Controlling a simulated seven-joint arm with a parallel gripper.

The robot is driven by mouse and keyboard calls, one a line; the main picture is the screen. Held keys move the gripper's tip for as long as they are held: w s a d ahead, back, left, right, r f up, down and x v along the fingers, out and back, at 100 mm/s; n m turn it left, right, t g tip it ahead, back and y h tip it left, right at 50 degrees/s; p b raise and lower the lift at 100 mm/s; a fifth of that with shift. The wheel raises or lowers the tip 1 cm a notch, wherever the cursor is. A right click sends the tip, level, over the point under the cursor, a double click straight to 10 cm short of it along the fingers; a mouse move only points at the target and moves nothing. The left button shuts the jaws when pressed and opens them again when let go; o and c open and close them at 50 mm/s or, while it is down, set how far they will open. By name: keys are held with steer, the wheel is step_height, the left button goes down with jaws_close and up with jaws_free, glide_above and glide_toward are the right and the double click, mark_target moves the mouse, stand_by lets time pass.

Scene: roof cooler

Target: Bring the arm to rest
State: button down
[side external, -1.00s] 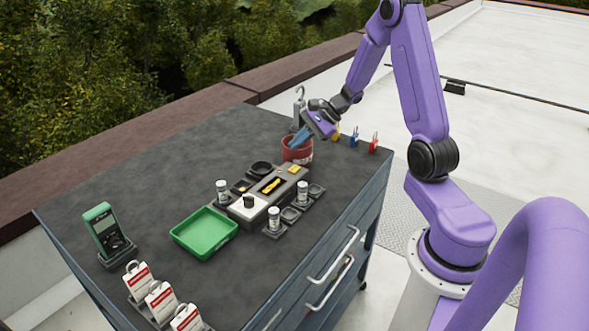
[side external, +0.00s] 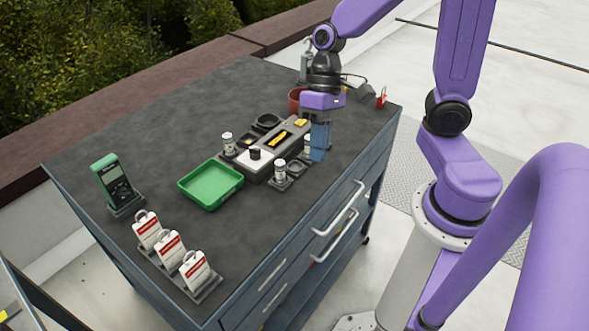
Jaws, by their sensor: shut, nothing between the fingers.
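My gripper (side external: 319,150) points straight down over the right part of the dark worktop (side external: 150,143), in front of the red cup (side external: 295,98). Its blue fingers are shut with nothing between them. They partly hide a small white canister (side external: 308,144) at the right end of the grey device (side external: 264,157). I cannot tell whether the fingertips touch anything there. My purple arm reaches in from the right, bent above the cart.
A green tray (side external: 211,185), a green meter (side external: 112,180) and several white-and-red tags (side external: 170,247) stand on the left half. More canisters (side external: 280,171) surround the device. A red padlock (side external: 381,97) is at the back right corner. The back left worktop is clear.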

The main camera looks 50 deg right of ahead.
steer(key=s+d+r+n+t+h, duration=0.1)
steer(key=s+n+h, duration=0.3)
steer(key=s+n, duration=0.6)
steer(key=shift+s+d+r+n+t, duration=0.2)
steer(key=shift+s+r+n+t, duration=0.15)
steer(key=shift+r+n+t, duration=0.5)
